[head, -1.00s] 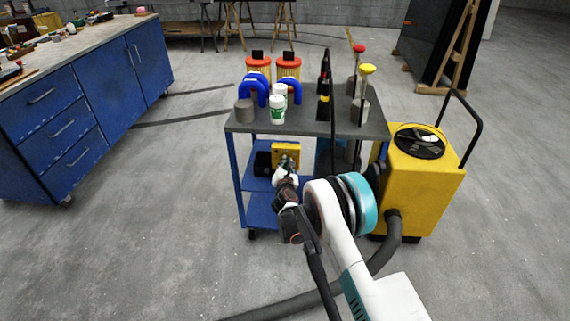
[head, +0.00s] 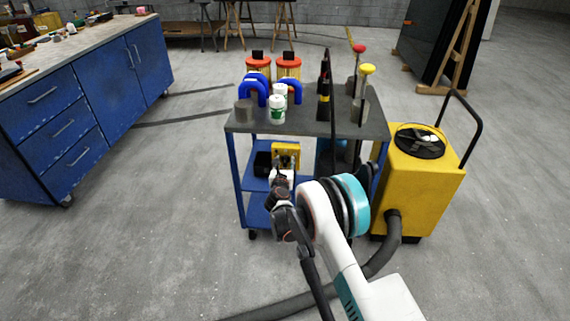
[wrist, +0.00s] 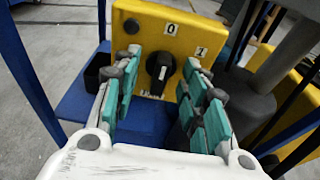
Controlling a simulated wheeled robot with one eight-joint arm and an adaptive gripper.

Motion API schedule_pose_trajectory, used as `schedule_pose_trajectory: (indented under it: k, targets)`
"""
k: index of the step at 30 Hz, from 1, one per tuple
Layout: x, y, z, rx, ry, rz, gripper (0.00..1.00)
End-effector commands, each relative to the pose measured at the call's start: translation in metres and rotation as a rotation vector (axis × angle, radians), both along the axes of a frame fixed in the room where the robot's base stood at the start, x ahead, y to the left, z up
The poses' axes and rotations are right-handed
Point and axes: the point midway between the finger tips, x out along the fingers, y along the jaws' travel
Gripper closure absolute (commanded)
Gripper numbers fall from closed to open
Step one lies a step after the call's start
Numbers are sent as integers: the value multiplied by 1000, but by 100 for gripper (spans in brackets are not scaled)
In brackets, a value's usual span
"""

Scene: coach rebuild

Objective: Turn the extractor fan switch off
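The extractor fan switch is a yellow box (wrist: 200,28) with a black rotary knob (wrist: 159,66) on its face. White labels marked 0 (wrist: 170,30) and 1 (wrist: 199,51) sit above and to the upper right of the knob. The knob bears a small white mark, but I cannot tell surely which label it points to. My gripper (wrist: 162,64) is open, with one teal-padded finger on each side of the knob and nothing held between them. In the head view the yellow box (head: 286,148) stands on the cart's shelf, partly hidden by my gripper (head: 281,172).
The box is under the grey top (head: 310,128) of a blue cart holding jars, blue clamps and bottles. A yellow extractor (head: 425,185) with a hose stands to the right. A blue workbench (head: 120,75) is at left, with clear floor between.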

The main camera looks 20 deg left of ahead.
Motion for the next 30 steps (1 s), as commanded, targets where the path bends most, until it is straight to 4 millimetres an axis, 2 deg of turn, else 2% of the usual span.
schedule_pose_trajectory:
  k: [7,30]
  targets:
    - [-7,-1,0,1,0,1,60]
    - [-75,-17,0,2,1,0,60]
